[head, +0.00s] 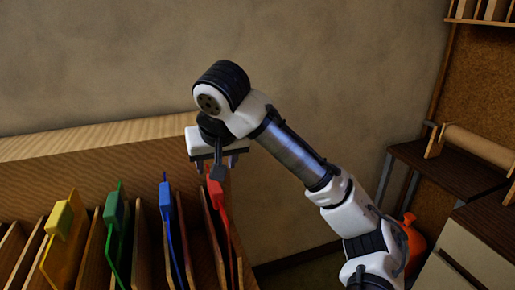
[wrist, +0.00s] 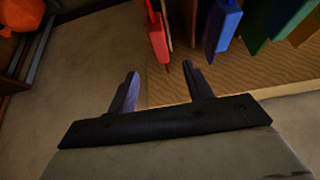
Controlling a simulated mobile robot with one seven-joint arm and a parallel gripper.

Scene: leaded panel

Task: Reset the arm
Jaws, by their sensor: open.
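My gripper (head: 224,172) hangs at the end of my bent arm, above the right end of a wooden rack (head: 90,180). In the wrist view my gripper (wrist: 162,88) has its two fingers spread apart with nothing between them. A red panel (head: 217,192) stands in the rack's rightmost part, close to the fingers in the head view. It also shows in the wrist view (wrist: 157,38), beyond the fingertips. The gripper partly covers its top in the head view. I cannot tell whether a finger touches it.
Blue (head: 166,200), green (head: 114,225) and yellow (head: 62,235) panels stand in slots to the left. A brown roll (head: 478,144) lies on a dark shelf at the right. An orange object (head: 412,240) is behind my arm. Open wall space lies above the rack.

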